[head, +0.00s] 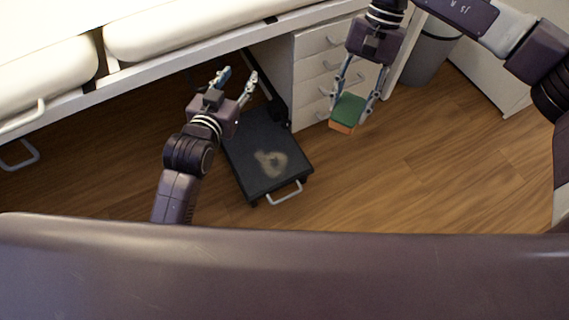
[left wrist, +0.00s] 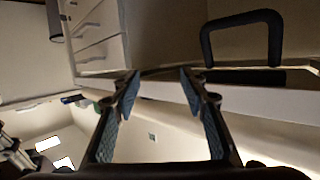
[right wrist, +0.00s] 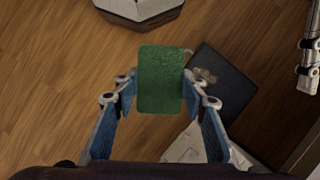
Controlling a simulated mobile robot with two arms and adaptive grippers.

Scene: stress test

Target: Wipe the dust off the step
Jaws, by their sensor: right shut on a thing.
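The step (head: 250,182) is a black flat platform on the wood floor with a light handle at its front. A pale dust patch (head: 271,162) lies on its top. The step also shows in the right wrist view (right wrist: 226,92). My right gripper (head: 356,108) is shut on a sponge (head: 348,110), green on one side and orange on the other, held in the air to the right of the step. The green face (right wrist: 160,80) fills the middle of the right wrist view. My left gripper (head: 238,78) is open and empty, above the step's far end.
A white padded table (head: 190,28) runs along the back left, with a drawer cabinet (head: 318,68) behind the step. A grey bin (head: 430,55) stands at the back right. The wood floor (head: 400,190) right of the step is clear.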

